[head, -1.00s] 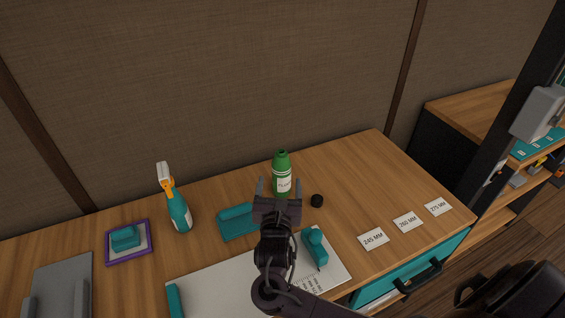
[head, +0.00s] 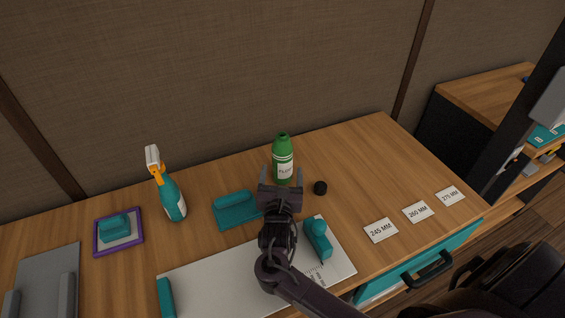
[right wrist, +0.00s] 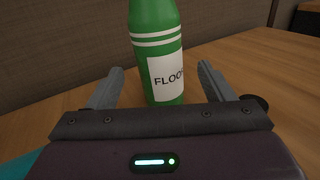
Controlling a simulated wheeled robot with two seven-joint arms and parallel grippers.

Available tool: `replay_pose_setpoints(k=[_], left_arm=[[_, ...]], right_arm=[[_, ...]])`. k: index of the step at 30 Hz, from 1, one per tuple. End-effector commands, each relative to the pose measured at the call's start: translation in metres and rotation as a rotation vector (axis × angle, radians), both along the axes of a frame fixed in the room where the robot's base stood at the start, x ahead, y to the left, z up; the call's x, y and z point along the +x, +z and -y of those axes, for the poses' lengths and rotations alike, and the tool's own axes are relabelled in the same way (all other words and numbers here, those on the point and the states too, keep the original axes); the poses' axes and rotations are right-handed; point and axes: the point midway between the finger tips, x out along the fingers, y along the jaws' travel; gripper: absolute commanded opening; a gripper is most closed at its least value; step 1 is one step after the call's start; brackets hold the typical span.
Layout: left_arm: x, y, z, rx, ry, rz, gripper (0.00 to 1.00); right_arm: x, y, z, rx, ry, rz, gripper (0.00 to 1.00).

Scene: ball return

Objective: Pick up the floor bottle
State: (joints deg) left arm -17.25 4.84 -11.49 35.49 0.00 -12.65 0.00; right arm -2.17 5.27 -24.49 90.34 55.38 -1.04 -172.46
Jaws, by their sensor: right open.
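The floor bottle (head: 282,158) is green with white bands and a white label. It stands upright on the wooden table, toward the back. In the right wrist view the bottle (right wrist: 157,50) shows the label letters "FLOO", with its top cut off by the frame. My right gripper (head: 281,181) is open and points at the bottle. In the right wrist view its two fingers (right wrist: 160,88) stand on either side of the lower bottle, with gaps showing. My left gripper is not in view.
A small black cap (head: 320,188) lies just right of the bottle. A teal block (head: 236,208) lies to the left, and a spray bottle (head: 170,195) stands farther left. A measuring board (head: 225,277) lies in front. Size cards (head: 418,211) lie at right.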

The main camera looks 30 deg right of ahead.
Motion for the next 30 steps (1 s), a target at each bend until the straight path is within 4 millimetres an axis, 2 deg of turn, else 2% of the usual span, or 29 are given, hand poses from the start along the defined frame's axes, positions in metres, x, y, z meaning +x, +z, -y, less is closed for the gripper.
replay_pose_setpoints(k=[3, 10, 20, 30], left_arm=[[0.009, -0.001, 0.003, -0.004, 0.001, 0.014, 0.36], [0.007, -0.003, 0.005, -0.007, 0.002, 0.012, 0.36], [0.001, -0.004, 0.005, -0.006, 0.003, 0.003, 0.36], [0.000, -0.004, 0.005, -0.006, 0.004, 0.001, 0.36]], right_arm=[[0.016, 0.001, 0.010, 0.001, -0.004, 0.003, 0.75], [0.045, 0.001, 0.027, 0.001, -0.002, 0.002, 0.75], [0.050, 0.000, 0.030, 0.002, -0.001, 0.000, 0.73], [0.050, 0.001, 0.030, 0.001, -0.001, 0.000, 0.29]])
